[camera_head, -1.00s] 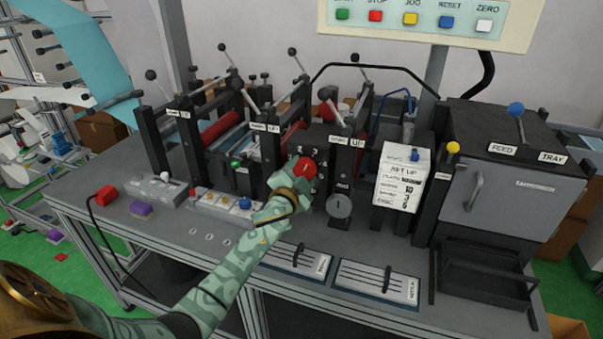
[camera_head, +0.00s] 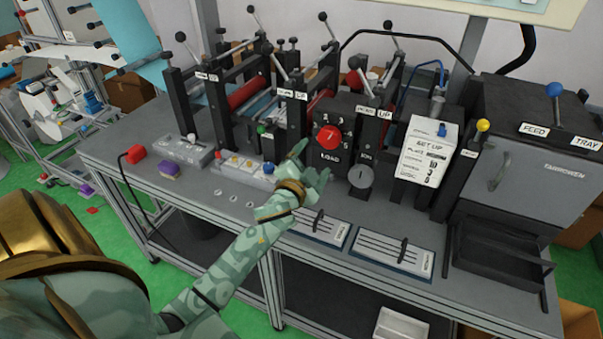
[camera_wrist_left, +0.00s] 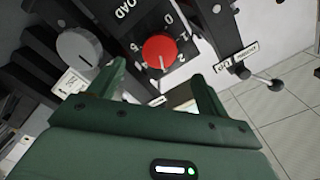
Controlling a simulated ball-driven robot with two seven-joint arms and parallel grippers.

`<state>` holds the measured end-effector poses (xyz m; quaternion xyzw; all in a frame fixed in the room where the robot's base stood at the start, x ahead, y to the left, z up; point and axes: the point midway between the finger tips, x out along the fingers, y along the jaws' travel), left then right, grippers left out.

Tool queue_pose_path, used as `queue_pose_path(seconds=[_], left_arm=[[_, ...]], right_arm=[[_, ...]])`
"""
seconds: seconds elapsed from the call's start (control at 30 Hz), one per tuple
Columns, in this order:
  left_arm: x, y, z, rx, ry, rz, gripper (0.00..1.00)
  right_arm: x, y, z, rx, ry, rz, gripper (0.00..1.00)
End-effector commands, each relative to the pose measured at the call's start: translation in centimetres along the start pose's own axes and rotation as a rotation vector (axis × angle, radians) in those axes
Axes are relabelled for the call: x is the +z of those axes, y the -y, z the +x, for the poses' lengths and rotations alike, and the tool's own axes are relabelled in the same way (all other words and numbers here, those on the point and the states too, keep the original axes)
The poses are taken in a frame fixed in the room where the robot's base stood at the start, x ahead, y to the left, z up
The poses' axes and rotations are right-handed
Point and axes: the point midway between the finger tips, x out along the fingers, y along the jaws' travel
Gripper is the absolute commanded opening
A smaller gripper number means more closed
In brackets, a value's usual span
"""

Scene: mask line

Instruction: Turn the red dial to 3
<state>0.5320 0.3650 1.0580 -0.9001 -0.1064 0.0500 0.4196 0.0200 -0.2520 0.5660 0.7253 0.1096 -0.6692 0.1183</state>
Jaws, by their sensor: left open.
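The red dial (camera_head: 330,137) sits on a black panel marked LOAD, with white numbers around it. In the left wrist view the dial (camera_wrist_left: 160,50) shows upside down, beyond the gap between my fingertips. A white mark on it points upward in the head view and downward in the wrist view, roughly towards the 3; the exact number is hard to read. My left gripper (camera_head: 312,163) is open and empty, in front of and a little below the dial, apart from it. My right gripper is not in view.
A grey round knob (camera_head: 361,176) sits right of the dial. Black posts with levers stand on both sides. A grey cabinet (camera_head: 545,150) stands at the right.

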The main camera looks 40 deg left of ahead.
Motion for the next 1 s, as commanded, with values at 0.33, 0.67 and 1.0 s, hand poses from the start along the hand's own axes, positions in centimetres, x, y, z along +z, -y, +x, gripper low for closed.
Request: queue_pose_path(seconds=[0.33, 0.67, 1.0], left_arm=[[0.1, -0.1, -6.5, 0.001, 0.001, 0.0, 0.78], [0.1, -0.1, -7.1, 0.0, 0.001, 0.001, 0.78], [0.1, -0.1, -7.2, 0.002, 0.005, 0.001, 0.78]], right_arm=[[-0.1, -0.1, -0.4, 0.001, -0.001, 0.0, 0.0], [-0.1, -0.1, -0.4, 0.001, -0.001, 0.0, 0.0], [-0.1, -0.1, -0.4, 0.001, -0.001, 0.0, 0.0]])
